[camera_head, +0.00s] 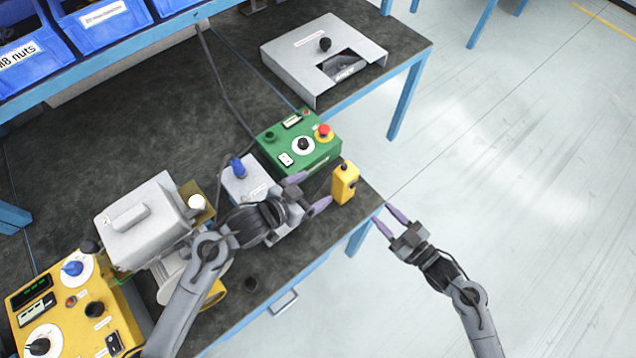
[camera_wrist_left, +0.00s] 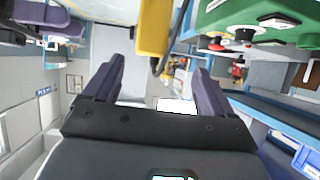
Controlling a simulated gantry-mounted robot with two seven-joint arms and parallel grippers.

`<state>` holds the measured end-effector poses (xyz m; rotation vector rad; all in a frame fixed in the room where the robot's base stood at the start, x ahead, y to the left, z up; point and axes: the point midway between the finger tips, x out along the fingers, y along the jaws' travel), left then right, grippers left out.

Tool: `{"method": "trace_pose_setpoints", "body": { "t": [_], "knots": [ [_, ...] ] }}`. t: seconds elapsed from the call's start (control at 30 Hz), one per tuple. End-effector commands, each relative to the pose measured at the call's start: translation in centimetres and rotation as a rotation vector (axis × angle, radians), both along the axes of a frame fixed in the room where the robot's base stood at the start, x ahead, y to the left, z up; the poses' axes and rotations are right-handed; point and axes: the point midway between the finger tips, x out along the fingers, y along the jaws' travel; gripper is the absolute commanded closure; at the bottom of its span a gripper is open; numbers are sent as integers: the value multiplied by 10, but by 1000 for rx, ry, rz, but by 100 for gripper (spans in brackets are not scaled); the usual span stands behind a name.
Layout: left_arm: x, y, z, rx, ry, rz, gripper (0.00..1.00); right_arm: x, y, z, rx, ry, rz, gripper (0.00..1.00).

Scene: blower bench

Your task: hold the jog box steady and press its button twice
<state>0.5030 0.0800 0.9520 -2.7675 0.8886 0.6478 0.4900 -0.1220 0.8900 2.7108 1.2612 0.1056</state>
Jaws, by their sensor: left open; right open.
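The jog box is a small yellow box (camera_head: 345,183) at the right edge of the bench, with a dark round spot on its upper face. In the left wrist view the yellow box (camera_wrist_left: 155,28) shows at the top, beyond the fingertips and roughly between them. My left gripper (camera_head: 310,193) is open, its purple fingers pointing at the box from the left with a small gap. In the wrist view its fingers (camera_wrist_left: 158,70) are apart and empty. My right gripper (camera_head: 384,216) is open and empty, off the bench edge, to the lower right of the box.
A green control box (camera_head: 270,150) with a red knob stands just behind the jog box. A grey box with a blue knob (camera_head: 240,178) is left of it. A yellow panel (camera_head: 75,320) and grey machine (camera_head: 145,220) stand at left. Right of the bench is open floor.

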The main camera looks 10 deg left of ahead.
Motion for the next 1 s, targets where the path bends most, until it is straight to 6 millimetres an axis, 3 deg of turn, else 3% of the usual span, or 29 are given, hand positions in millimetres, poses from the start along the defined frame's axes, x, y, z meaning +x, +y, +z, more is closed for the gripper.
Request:
{"method": "trace_pose_setpoints", "body": {
  "t": [0.27, 1.0],
  "knots": [
    [19, -22, 7, -65, -45, -74, 15, 0, 0, 0, 0, 0, 0, 57],
    [85, -77, -28, -64, -47, -74, 15, 0, 0, 0, 0, 0, 0, 57]
  ]
}}
